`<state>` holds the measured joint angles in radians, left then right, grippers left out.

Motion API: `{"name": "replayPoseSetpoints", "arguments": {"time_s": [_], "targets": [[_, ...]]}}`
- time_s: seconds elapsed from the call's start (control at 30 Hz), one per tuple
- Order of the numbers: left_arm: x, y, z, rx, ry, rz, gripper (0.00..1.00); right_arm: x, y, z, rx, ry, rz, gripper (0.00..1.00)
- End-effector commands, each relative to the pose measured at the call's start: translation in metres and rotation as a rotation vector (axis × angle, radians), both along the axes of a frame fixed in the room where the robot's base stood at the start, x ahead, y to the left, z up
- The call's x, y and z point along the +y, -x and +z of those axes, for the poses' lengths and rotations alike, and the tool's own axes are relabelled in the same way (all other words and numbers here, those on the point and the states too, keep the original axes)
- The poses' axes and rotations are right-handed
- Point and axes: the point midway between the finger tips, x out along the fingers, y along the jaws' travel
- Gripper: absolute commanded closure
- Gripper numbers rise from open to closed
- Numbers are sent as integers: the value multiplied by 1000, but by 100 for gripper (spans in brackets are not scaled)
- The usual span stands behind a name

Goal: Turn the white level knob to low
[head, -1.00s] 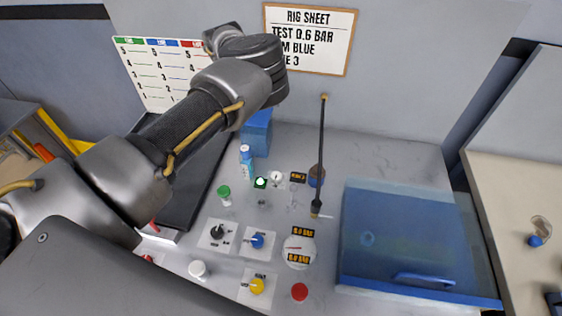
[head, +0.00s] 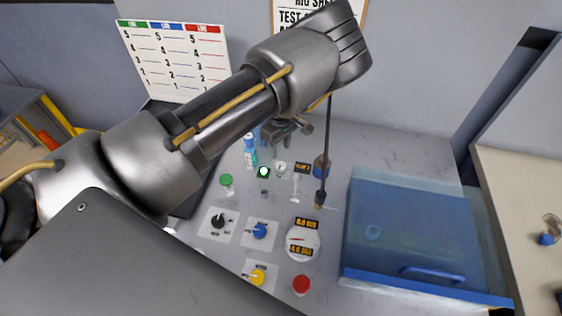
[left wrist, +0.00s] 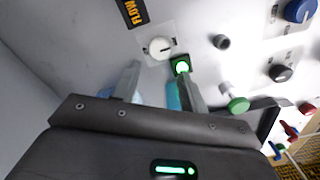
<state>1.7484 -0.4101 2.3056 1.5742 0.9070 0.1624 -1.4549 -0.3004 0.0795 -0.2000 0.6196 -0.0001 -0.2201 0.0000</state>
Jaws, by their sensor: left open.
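The white level knob (head: 280,168) is a small round knob on a pale plate near the back of the panel. It also shows in the left wrist view (left wrist: 160,48), just beyond the fingertips, with a small dark mark on its face. My left gripper (head: 287,136) hangs above and behind the knob in the head view. In the left wrist view its two fingers (left wrist: 158,72) are apart with nothing between them, one to each side of the knob's line. I cannot read the plate's markings. My right gripper is not in view.
A lit green button (head: 263,172) is beside the knob. A dark upright rod (head: 325,150) stands to the right. A blue transparent box (head: 415,235) fills the right side.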

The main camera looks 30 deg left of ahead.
Motion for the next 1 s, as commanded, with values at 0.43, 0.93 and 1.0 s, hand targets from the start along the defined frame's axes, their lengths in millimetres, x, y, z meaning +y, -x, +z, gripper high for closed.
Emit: {"name": "replayPoseSetpoints", "arguments": {"time_s": [0.43,0.93,1.0], "targets": [[0,0,-74,0,1,-3,57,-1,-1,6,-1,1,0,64],[0,0,-81,-1,1,-2,68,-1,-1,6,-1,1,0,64],[0,0,-81,-1,1,-2,77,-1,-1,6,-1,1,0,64]]}}
